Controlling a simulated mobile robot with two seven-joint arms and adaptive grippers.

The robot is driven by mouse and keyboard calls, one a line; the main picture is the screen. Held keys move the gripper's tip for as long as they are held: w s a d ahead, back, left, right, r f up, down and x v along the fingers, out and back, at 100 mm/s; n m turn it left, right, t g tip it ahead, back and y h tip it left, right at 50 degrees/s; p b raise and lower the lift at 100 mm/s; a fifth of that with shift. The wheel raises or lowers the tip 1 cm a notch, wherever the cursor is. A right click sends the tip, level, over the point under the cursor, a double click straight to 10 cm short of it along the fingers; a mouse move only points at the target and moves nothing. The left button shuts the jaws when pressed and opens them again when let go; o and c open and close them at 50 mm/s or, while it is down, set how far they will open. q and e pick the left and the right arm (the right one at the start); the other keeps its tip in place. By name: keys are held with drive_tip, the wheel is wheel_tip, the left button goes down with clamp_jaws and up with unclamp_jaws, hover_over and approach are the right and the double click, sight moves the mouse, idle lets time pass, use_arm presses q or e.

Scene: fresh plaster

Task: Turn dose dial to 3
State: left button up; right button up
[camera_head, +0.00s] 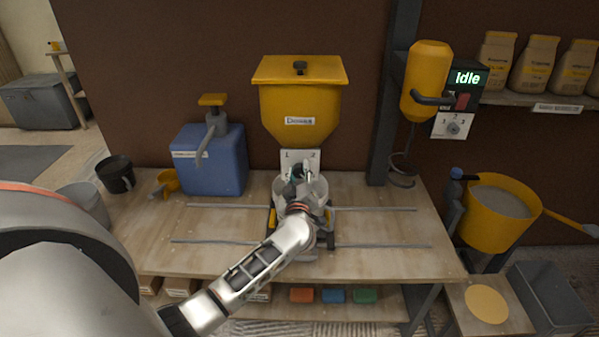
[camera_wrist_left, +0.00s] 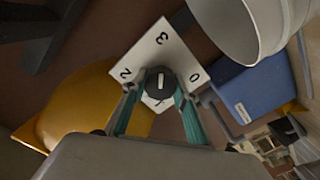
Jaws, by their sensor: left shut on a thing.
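The dose dial (camera_wrist_left: 160,82) is a dark round knob with a white mark, on a white plate (camera_wrist_left: 170,54) with numbers. In the left wrist view, 3 is above the knob, 2 to the left, 0 to the right and 1 partly visible below. The white mark runs along the line between 1 and 3; I cannot tell which end points. My left gripper (camera_head: 299,172) is shut on the dial, a finger on each side. In the head view it hides the dial below the yellow hopper (camera_head: 299,112); only 1 and 2 show on the plate.
A blue container (camera_head: 208,163) with a yellow-topped pump stands left of the hopper on the wooden bench (camera_head: 385,222). A black cup (camera_head: 116,174) and a yellow scoop are further left. A dark post (camera_head: 384,120) rises at the right. An "Idle" display (camera_head: 467,78) hangs beyond it.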

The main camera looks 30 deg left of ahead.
use_arm(q)
drive_tip(key=o, duration=1.1)
drive_tip(key=v, duration=1.2)
drive_tip(key=shift+s, duration=0.1)
